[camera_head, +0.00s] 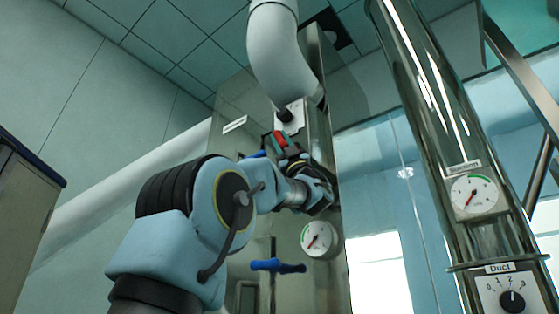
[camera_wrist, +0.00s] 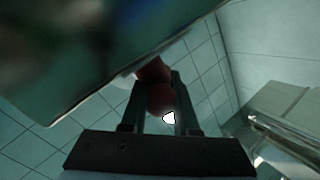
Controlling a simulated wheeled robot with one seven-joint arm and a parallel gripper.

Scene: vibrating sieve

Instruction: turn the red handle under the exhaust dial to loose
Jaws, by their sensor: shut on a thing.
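The red handle (camera_head: 279,139) shows in the head view on the upper part of the steel cabinet, just below a white plate with a dark knob (camera_head: 284,115). That plate looks like the exhaust dial, but its label is not readable here. My gripper (camera_head: 285,147) is at the red handle and hides much of it. In the wrist view the handle (camera_wrist: 158,98) shows as a dark red rounded piece between the two fingers of my gripper (camera_wrist: 157,85), which is shut on it. Which way the handle points is not clear.
A blue handle (camera_head: 278,266) sits lower on the cabinet, under a round gauge (camera_head: 319,239). Another blue piece (camera_head: 257,154) is close left of my gripper. A steel column at right bears a gauge (camera_head: 474,195) and the Duct dial (camera_head: 512,300). A white pipe (camera_head: 275,50) hangs above.

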